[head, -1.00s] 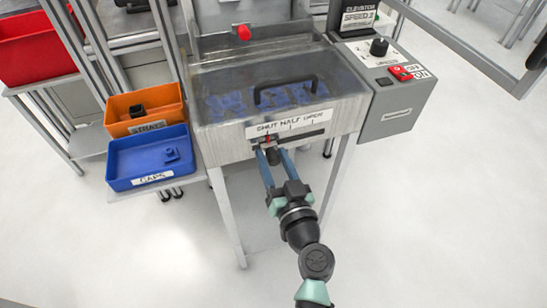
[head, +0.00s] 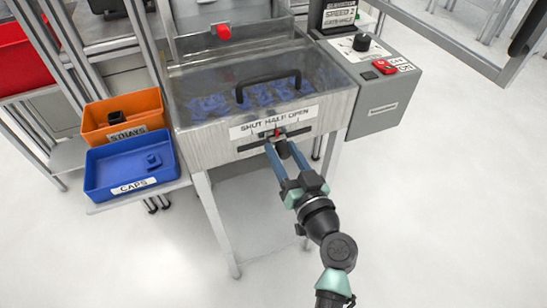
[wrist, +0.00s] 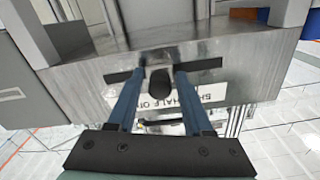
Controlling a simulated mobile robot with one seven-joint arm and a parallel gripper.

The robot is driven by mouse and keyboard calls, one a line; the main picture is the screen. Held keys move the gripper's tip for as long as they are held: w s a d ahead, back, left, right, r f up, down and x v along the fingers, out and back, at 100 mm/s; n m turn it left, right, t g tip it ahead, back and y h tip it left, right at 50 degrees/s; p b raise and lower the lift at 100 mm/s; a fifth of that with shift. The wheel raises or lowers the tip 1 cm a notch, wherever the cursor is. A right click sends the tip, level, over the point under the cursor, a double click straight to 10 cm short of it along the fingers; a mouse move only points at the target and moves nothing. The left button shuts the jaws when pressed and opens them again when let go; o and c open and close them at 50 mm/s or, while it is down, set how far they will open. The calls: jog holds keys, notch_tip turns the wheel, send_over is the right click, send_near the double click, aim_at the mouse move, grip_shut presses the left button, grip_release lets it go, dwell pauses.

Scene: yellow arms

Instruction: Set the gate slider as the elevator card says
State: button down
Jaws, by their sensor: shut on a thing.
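The gate slider's dark knob (head: 283,149) sits in a slot on the hopper's front, under a white label (head: 272,122) reading SHUT, HALF, OPEN. Its red pointer (head: 278,132) stands at about HALF. My gripper (head: 276,150) is shut on the knob, one blue finger on each side. In the wrist view the knob (wrist: 159,81) shows between my fingertips, with the dark slot running to both sides. The elevator card (head: 341,16) at the upper right reads SPEED 2, with a smaller line below that looks like GATE HALF.
The hopper's clear lid has a black handle (head: 268,84), with blue parts beneath. A grey control box (head: 382,106) with a dial and red switch stands right. An orange STRAYS bin (head: 158,105) and blue CAPS bin (head: 105,176) stand left. Floor in front is clear.

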jog(key=c, duration=0.6)
grip_release()
jog(key=shift+s, duration=0.1)
jog(key=b+v, duration=0.1)
jog(key=v, duration=1.2)
jog(key=shift+r, duration=0.1)
